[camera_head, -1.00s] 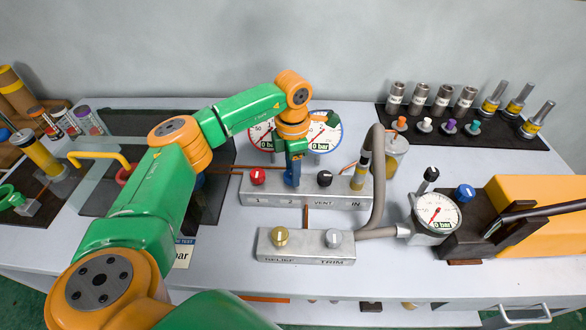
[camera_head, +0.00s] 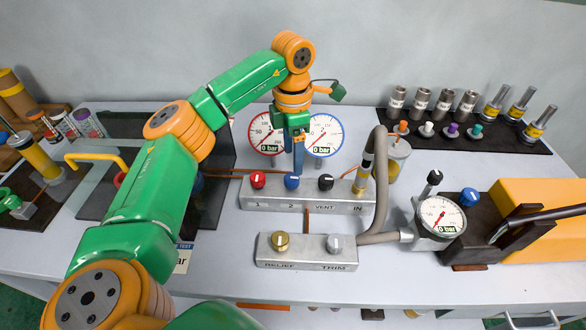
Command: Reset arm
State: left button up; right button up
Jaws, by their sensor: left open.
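My left arm comes in from the left, and its green and orange links reach over the table. My left gripper (camera_head: 296,160) points down with blue fingers above the upper valve block (camera_head: 340,203). It is open, and nothing shows between its fingers. The blue knob (camera_head: 292,181) on that block sits just below the fingertips and is now in plain view. The red knob (camera_head: 257,180) is to its left and the black knob (camera_head: 326,182) to its right. My right gripper is not in view.
Two round gauges (camera_head: 325,135) (camera_head: 264,133) stand behind the gripper and read 0 bar. A lower block (camera_head: 307,262) with brass and grey knobs lies in front. A hose (camera_head: 381,190) arches at right, near a third gauge (camera_head: 439,215). Metal fittings stand on a black mat (camera_head: 463,130).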

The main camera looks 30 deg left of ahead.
pick_arm(q)
jog(key=shift+r, duration=0.4)
